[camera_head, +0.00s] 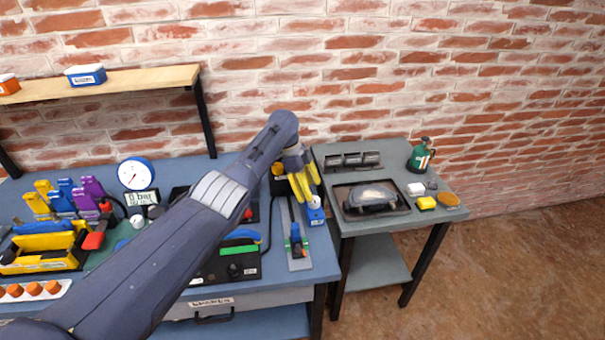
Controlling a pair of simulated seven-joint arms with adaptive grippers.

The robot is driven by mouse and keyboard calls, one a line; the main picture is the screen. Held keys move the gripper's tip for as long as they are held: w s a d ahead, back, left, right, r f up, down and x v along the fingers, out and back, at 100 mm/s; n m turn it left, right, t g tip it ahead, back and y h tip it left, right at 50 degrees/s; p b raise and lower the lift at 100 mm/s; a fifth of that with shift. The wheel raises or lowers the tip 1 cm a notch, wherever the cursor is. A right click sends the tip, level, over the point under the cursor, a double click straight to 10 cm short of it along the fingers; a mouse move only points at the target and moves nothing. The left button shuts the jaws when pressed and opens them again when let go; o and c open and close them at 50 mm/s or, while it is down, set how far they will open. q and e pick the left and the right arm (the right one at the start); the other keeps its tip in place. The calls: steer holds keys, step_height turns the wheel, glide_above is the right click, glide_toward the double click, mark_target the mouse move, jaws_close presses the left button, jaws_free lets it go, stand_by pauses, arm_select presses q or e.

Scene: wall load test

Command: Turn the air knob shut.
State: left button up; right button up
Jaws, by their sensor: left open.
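My left gripper (307,196), with yellow fingers, points down at the right end of the blue workbench (285,292). It is open. A small blue block with a pale round top (316,212) stands right at its fingertips; I cannot tell whether they touch. No label that I can read marks the air knob, so I cannot tell whether this block carries it. A round blue-rimmed gauge (135,173) stands at the back left above a small display (142,197) that seems to read 0 bar. My right gripper is not in view.
My left arm hides the middle of the bench. A grey strip with a blue and green slider (296,243) lies just in front of the gripper. A grey side table (400,222) with a tray (349,205) and green bottle (421,155) stands right. A wooden shelf (130,83) hangs left.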

arm_select(q)
steer(key=v, duration=0.7)
steer(key=shift+d, duration=0.1)
